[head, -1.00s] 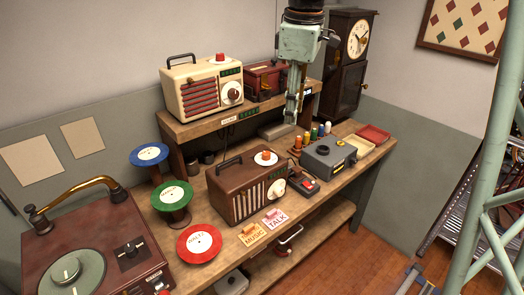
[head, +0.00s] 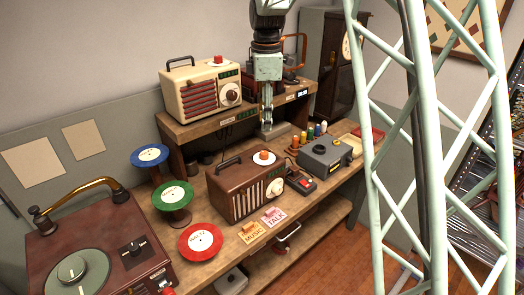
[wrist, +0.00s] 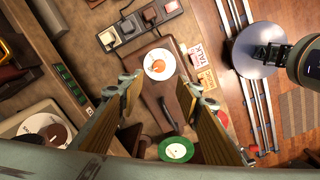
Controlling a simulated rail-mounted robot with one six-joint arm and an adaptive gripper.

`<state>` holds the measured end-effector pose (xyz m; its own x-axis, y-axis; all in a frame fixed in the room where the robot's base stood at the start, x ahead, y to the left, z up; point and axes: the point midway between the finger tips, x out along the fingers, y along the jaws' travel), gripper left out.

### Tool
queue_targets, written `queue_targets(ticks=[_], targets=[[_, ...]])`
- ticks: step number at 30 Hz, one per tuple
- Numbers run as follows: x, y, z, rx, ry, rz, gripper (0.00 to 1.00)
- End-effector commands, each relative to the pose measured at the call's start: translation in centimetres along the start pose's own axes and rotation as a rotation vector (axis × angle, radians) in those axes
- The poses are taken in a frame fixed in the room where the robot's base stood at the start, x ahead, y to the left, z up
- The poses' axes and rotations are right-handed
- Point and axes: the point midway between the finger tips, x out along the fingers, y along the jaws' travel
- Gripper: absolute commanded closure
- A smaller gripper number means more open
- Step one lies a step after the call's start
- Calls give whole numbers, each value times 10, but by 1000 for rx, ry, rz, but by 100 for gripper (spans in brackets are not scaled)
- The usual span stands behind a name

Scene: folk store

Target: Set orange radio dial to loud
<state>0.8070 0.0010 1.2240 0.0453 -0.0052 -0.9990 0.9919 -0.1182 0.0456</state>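The brown radio (head: 232,190) stands on the workbench with a carry handle on top. On its top is an orange knob (head: 264,154) on a white disc (head: 270,161); I cannot read markings on the disc. The wrist view looks down on the orange knob (wrist: 155,65) and the brown radio body (wrist: 167,105). My gripper (head: 267,133) points down, above and apart from the knob in the head view. In the wrist view my gripper (wrist: 162,79) is open and empty, its fingertips on either side of the knob's lower edge.
A cream radio (head: 200,88) with a red knob stands on the raised shelf (head: 215,127) behind. A grey box (head: 322,158) and several coloured pegs are right of the brown radio. Red, green and blue reels stand left. MUSIC and TALK cards (head: 273,216) lie in front.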

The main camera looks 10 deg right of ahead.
Motion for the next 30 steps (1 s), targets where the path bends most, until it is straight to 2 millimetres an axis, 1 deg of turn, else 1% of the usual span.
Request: queue_targets(ticks=[17,23,30], targets=[[4,1,0,-5,0,-1,68],[17,2,0,-5,0,-1,68],[44,1,0,-5,0,-3,68]])
